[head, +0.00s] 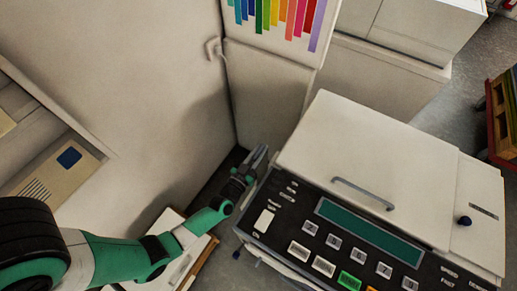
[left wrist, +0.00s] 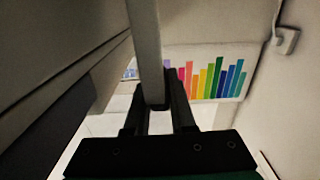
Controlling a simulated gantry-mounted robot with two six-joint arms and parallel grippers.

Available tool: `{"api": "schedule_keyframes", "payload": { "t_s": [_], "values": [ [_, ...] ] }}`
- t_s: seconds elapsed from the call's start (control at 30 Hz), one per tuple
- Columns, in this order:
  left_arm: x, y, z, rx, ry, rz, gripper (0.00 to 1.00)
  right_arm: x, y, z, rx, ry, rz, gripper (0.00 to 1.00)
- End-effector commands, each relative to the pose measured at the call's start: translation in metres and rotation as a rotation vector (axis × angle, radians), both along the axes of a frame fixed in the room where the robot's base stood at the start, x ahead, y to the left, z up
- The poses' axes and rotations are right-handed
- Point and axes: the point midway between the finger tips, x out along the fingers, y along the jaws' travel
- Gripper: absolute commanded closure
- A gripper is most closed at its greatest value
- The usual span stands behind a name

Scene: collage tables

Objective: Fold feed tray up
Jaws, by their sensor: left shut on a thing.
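The machine (head: 375,165) stands at the right, with a pale lid, a grey handle and a dark button panel. My left gripper (head: 256,167) is low at the machine's left side, near the panel's corner. In the left wrist view, its black fingers (left wrist: 155,97) are shut on a grey bar-like part (left wrist: 146,45), seen edge-on, which I take to be the feed tray. It runs up out of that picture. In the head view, the tray is hard to tell from the gripper. My right gripper is in neither view.
A white wall panel (head: 145,85) rises left of the gripper, and a cabinet with a coloured bar chart (head: 283,20) stands behind. A pale board with a brown edge (head: 180,245) lies under my left arm. The gap between wall and machine is narrow.

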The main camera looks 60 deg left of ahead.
Motion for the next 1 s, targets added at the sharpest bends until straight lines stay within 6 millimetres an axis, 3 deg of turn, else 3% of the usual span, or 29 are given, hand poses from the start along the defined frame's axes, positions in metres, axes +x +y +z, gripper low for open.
{"api": "schedule_keyframes", "payload": {
  "t_s": [0.43, 0.47, 0.6, 1.0],
  "values": [
    [0.0001, -0.0026, -0.0045, 0.010, 0.020, -0.009, 1.00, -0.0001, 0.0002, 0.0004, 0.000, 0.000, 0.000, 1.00],
    [0.0001, -0.0026, -0.0046, 0.010, 0.020, -0.009, 0.74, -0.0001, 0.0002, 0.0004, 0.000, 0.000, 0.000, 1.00],
    [0.0001, -0.0025, -0.0045, 0.009, 0.019, -0.008, 0.48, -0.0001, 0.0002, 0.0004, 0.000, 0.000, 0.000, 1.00],
    [-0.0062, -0.0046, -0.0010, 0.009, 0.012, -0.005, 0.47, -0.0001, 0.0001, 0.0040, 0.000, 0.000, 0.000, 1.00]
  ]
}}
